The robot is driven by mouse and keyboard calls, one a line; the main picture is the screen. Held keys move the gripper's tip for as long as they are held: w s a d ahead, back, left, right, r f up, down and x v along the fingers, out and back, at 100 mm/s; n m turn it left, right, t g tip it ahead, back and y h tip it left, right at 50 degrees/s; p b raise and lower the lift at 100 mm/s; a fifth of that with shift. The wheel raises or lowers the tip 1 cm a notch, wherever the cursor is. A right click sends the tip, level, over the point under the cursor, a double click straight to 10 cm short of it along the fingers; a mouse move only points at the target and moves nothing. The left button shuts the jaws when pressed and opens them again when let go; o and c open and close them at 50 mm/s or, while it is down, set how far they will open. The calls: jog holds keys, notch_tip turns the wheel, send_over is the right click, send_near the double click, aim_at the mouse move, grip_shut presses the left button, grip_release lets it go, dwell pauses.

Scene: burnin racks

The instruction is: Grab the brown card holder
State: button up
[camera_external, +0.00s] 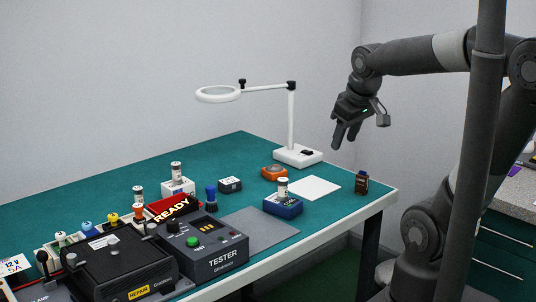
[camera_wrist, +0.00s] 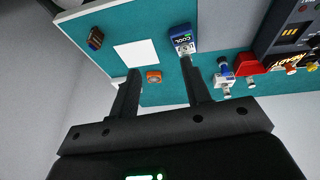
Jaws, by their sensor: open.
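The brown card holder (camera_external: 361,183) is a small upright block with a dark blue top, standing near the right corner of the green table. In the wrist view it shows at the upper left (camera_wrist: 96,38), close to the table edge. My gripper (camera_external: 346,143) hangs in the air above the back right of the table, up from the card holder and apart from it. In the wrist view my gripper's two dark fingers (camera_wrist: 160,78) are spread, with nothing held between them.
A white sheet (camera_external: 313,188) lies left of the card holder. An orange device (camera_external: 274,172), a blue block (camera_external: 283,206) and a white magnifier lamp (camera_external: 292,125) stand nearby. A black tester (camera_external: 206,248) and other gear crowd the left. The table edge (camera_external: 345,215) is close to the holder.

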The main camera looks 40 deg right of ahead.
jog(key=w+d+f+g, duration=0.35)
jog(key=w+d, duration=0.35)
jog(key=d, duration=0.3)
jog(key=n+y, duration=0.1)
send_over(363, 174)
jog(key=shift+g, duration=0.45)
jog(key=f, duration=0.7)
jog(key=shift+w+a+f, duration=0.15)
jog(key=shift+w+a, duration=0.1)
jog(key=shift+w, duration=0.05)
notch_tip(363, 174, down, 5)
jog(key=shift+f, duration=0.2)
jog(key=shift+s+d+f, duration=0.1)
jog(key=shift+s+f, duration=0.1)
jog(key=shift+f, duration=1.15)
jog(key=shift+s+f, duration=0.15)
jog(key=shift+f, duration=1.2)
jog(key=shift+c, duration=0.2)
grip_shut()
